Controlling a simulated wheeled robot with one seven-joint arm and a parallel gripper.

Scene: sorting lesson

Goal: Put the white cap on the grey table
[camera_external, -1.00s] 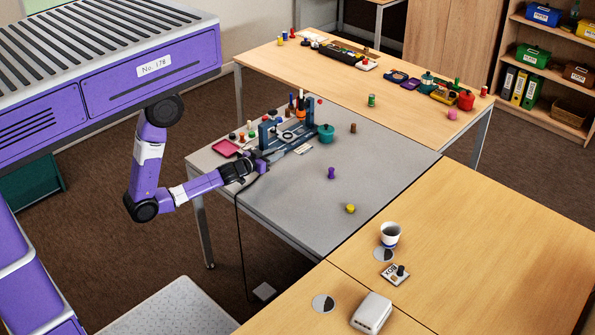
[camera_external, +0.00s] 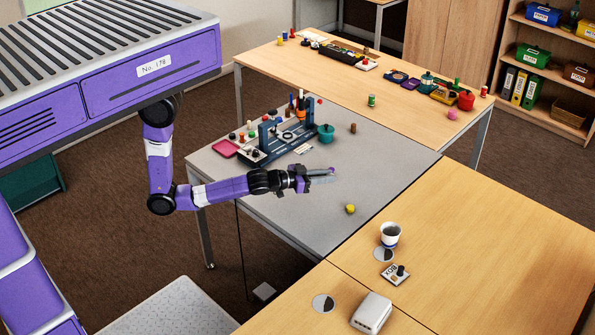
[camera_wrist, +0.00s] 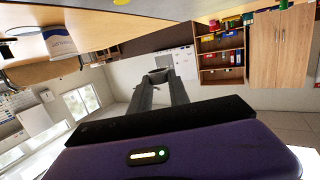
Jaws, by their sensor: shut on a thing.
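My gripper (camera_external: 325,172) is held out level over the grey table (camera_external: 285,212), right of the blue rack and above the yellow piece. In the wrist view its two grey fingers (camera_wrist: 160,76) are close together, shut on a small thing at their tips. That thing is too small and dim to make out, so I cannot tell whether it is the white cap. I cannot pick out the white cap for certain elsewhere.
A yellow piece (camera_external: 350,209) lies near the right edge. A cup (camera_external: 390,234) is on the wooden table. The grey table's front is clear.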

